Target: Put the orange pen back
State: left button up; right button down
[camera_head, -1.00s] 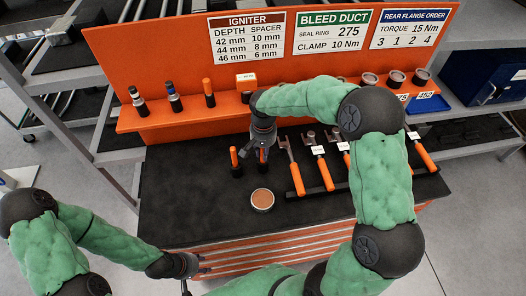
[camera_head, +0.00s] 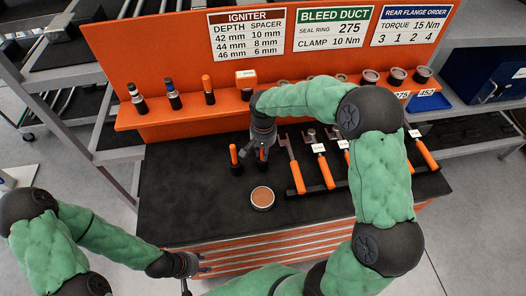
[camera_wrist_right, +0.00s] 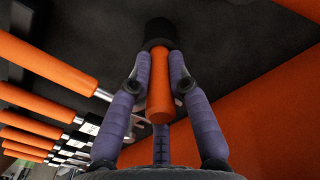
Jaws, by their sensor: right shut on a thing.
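My right gripper (camera_wrist_right: 160,84) is shut on an orange pen (camera_wrist_right: 158,98), with one finger on each side of it. The pen's far end meets a round black holder (camera_wrist_right: 159,32) on the dark bench top; I cannot tell how deep it sits. In the head view my right gripper (camera_head: 262,150) points down at the bench and hides most of this pen. A second orange pen (camera_head: 233,154) stands upright in a black holder just to its left. My left gripper (camera_head: 197,264) hangs low at the bench's front edge, away from the pens; its opening is unclear.
A round brown-topped disc (camera_head: 262,198) lies on the bench (camera_head: 190,200) in front of the pens. Several orange-handled tools (camera_head: 294,170) lie in a rack close on the right. An orange shelf (camera_head: 190,115) behind carries upright tools and rings. The bench's left part is clear.

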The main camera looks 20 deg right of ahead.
jog(key=shift+f, duration=0.2)
jog(key=c, duration=1.1)
grip_release()
jog(key=shift+r, duration=0.15)
notch_tip(320, 180, up, 12)
jog(key=shift+f, duration=0.15)
